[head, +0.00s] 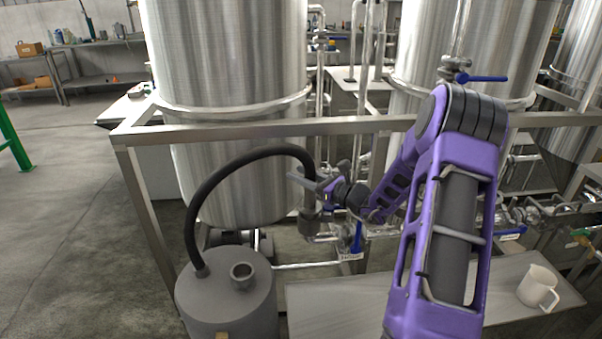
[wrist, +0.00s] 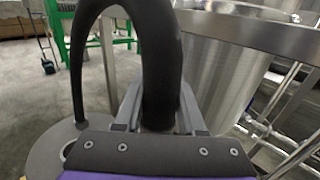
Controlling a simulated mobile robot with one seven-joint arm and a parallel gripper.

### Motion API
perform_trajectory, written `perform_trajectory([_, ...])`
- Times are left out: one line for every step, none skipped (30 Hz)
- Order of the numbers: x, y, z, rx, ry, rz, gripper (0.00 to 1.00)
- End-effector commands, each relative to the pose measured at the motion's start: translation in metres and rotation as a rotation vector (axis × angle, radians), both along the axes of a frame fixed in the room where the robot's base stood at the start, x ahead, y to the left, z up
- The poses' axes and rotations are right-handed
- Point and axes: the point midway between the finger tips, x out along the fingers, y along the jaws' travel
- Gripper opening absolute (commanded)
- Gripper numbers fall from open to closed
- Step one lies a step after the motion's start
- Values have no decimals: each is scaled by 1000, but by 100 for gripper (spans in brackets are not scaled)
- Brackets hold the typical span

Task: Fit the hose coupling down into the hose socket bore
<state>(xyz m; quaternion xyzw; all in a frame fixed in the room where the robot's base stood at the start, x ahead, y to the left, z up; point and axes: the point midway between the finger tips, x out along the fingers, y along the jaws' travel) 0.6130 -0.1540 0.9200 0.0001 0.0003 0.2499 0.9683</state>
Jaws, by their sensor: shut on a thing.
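A black hose (head: 237,160) rises from the top of a grey drum (head: 226,300) and arches over to the right. Its free end carries a dark hose coupling (head: 308,222), which hangs downward below my gripper (head: 308,186). My gripper is shut on this hose end. In the wrist view the hose (wrist: 160,70) passes down between my two fingers, and the coupling is hidden. The hose socket (head: 242,272) is a short round collar with an open bore on the drum top. The coupling is apart from it, above and to the right.
A metal frame rail (head: 330,127) runs behind my gripper, in front of large steel tanks (head: 225,60). Pipes with a blue valve handle (head: 357,238) stand just right of the coupling. A bench (head: 420,305) with a white mug (head: 538,287) lies at lower right.

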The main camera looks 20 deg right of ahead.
Motion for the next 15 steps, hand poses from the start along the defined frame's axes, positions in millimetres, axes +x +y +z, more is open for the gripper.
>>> perform_trajectory([0, 0, 0, 0, -2, 0, 0])
perform_trajectory([0, 0, -1, 0, -2, 0, 0])
perform_trajectory([0, 0, -2, 0, -2, 0, 0])
perform_trajectory([0, 0, -3, 0, -2, 0, 0])
perform_trajectory([0, 0, -3, 1, -3, 0, 0])
perform_trajectory([0, 0, -4, 1, -3, 1, 0])
perform_trajectory([0, 0, -5, 1, -3, 1, 0])
perform_trajectory([0, 0, -5, 1, -3, 1, 0])
perform_trajectory([0, 0, -6, 1, -3, 1, 0])
perform_trajectory([0, 0, -7, 1, -3, 1, 0])
perform_trajectory([0, 0, -8, 1, -3, 1, 0])
perform_trajectory([0, 0, -9, 1, -3, 1, 0])
perform_trajectory([0, 0, -10, 1, -3, 1, 0])
perform_trajectory([0, 0, -10, 1, -3, 1, 0])
perform_trajectory([0, 0, -11, 1, -3, 1, 0])
